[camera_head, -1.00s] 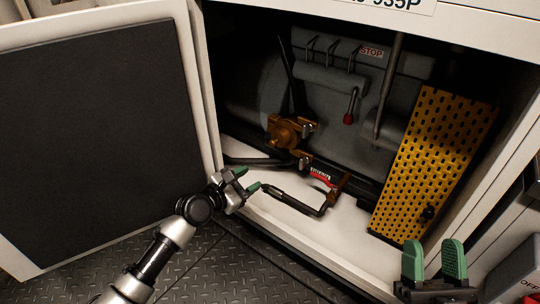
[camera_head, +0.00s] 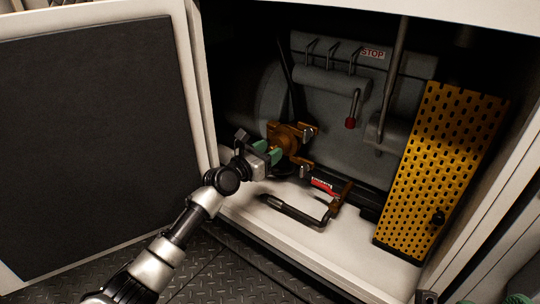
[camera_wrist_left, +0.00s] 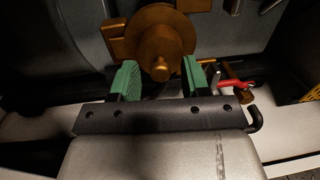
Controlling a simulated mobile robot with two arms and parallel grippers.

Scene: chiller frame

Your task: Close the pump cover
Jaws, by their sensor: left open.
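An orange-brown round pump part (camera_head: 287,137) with a central knob sits low inside the cabinet. It also shows as a disc (camera_wrist_left: 155,35) in the left wrist view. A yellow perforated panel (camera_head: 440,165) stands tilted at the cabinet's right side, with a black knob near its lower edge. I cannot tell for sure which is the pump cover. My left gripper (camera_head: 270,151) is open and empty, just in front of the round part. In the wrist view the knob shows between its green fingers (camera_wrist_left: 160,66); contact is unclear. My right gripper (camera_head: 491,300) shows only green tips, apart, at the bottom edge.
The large cabinet door (camera_head: 95,140) stands open at left. A bent dark handle (camera_head: 295,213) and a red-marked part (camera_head: 322,187) lie near the white cabinet floor (camera_head: 345,240). A red-tipped lever (camera_head: 351,122) hangs above. Pipes and a tank fill the back.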

